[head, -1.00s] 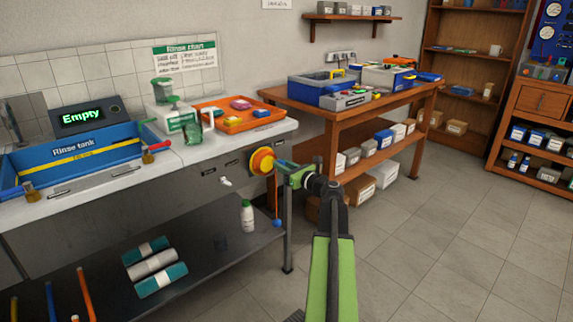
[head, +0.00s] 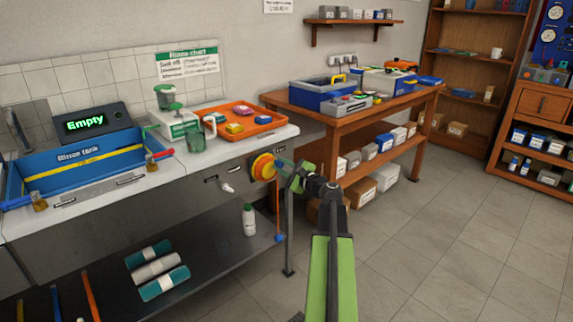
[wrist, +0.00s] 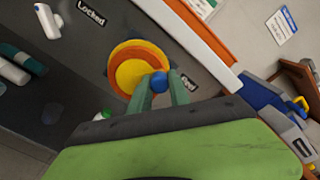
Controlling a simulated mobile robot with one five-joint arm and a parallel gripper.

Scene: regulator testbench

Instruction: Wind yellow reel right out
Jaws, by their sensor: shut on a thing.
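The yellow reel (head: 263,167), with an orange rim, is on the front panel of the grey bench near its right end. It also shows in the wrist view (wrist: 130,75). My gripper (head: 281,164) is at the reel's right side. In the wrist view my green fingers (wrist: 160,86) are shut on a small blue knob (wrist: 159,80) in front of the reel's rim. An orange cord hangs below the reel, with a blue ball (head: 278,237) at its lower end. How the knob joins the reel is hidden.
A panel label reading "Locked" (wrist: 91,14) is beside a white tap (wrist: 47,21). The blue rinse tank (head: 75,165) and an orange tray (head: 262,127) are on the bench top. A wooden table (head: 375,115) stands to the right. The floor at right is clear.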

